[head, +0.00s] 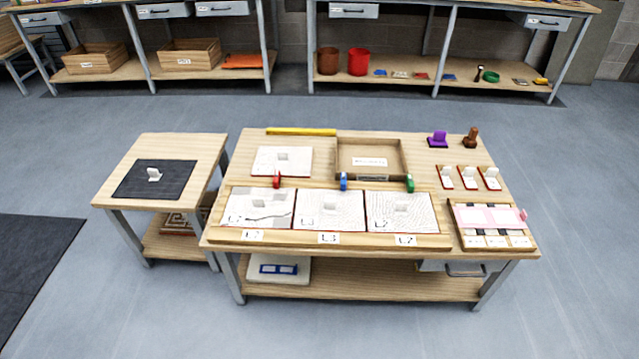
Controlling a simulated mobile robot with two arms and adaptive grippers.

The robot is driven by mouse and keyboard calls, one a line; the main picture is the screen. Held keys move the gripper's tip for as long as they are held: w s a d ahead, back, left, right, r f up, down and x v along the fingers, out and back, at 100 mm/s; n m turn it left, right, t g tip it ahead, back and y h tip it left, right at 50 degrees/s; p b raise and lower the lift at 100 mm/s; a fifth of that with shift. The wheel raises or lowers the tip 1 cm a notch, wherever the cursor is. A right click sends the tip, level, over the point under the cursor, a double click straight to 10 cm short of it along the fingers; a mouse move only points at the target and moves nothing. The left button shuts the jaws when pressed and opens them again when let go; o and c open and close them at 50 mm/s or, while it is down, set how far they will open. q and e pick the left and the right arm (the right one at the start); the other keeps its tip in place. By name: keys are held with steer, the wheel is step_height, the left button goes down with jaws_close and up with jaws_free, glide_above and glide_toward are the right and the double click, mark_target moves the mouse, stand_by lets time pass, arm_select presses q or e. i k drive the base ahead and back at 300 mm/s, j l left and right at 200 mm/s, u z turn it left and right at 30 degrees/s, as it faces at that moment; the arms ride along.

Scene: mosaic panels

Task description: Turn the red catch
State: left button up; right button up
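The red catch (277,180) stands upright on the back rail of the wooden mosaic frame (345,240), above the left panel. The left white panel (243,212) lies in the frame behind a label and carries a raised tab. A blue catch (344,181) and a green catch (410,183) stand on the same rail above the middle panel (318,222) and right panel (385,222). Neither of my grippers shows in the head view.
A loose white panel (265,163) and an open wooden tray (402,147) lie behind the frame. A yellow bar (300,132), purple stamp (438,139) and brown stamp (471,138) are at the back. A rack (530,243) sits right; a side table (205,150) stands left.

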mark_target(277, 177)
steer(key=i+j+u, duration=0.55)
steer(key=u, duration=0.15)
steer(key=i+j+u, duration=0.1)
steer(key=i+u, duration=0.25)
steer(key=i, duration=0.1)
